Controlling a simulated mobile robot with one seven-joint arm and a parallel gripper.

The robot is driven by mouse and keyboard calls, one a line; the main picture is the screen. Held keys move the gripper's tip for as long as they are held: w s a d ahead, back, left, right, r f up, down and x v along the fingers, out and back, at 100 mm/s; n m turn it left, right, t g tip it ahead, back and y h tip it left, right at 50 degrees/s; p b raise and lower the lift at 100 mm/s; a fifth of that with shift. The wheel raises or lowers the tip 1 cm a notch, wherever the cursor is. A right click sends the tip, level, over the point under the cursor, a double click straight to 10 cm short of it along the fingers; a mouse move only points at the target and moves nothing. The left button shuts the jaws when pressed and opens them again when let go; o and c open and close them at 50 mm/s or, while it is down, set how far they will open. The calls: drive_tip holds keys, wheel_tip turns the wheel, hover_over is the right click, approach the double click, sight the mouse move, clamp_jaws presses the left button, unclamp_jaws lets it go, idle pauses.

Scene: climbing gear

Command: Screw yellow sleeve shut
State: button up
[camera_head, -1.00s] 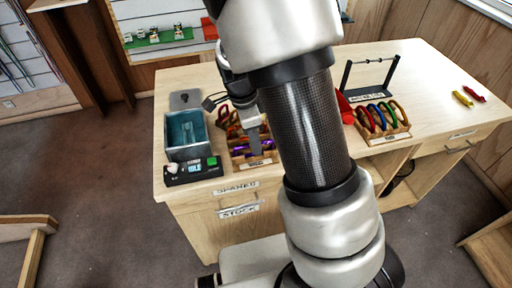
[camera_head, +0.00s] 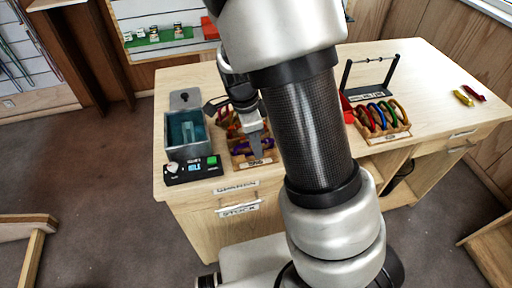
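My gripper (camera_head: 256,149) points down at the front of the left wooden rack (camera_head: 245,163), close to a purple carabiner (camera_head: 240,147). Its fingers look narrow and near each other, and I cannot tell whether they are apart or hold anything. Orange and red carabiners (camera_head: 228,120) stand behind in the same rack, partly hidden by my gripper. A right wooden rack (camera_head: 385,137) holds several upright carabiners (camera_head: 380,115) in red, blue, green and a brownish yellow. No yellow sleeve can be made out clearly at this size.
A teal-lined open box (camera_head: 185,133) and a black device with a display (camera_head: 193,170) stand left of the left rack. A black stand with a bar (camera_head: 370,75) is at the back. Small yellow (camera_head: 463,98) and red (camera_head: 474,93) pieces lie at the right. The right tabletop is mostly clear.

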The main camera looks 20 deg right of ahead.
drive_tip(key=shift+f+b, duration=0.75)
drive_tip(key=shift+f, duration=0.5)
drive_tip(key=shift+w, duration=0.7)
drive_tip(key=shift+a+r+p, duration=0.1)
drive_tip(key=shift+r+p, duration=1.25)
drive_tip(key=shift+r, duration=0.15)
drive_tip(key=shift+s, duration=0.75)
drive_tip(key=shift+f, duration=0.25)
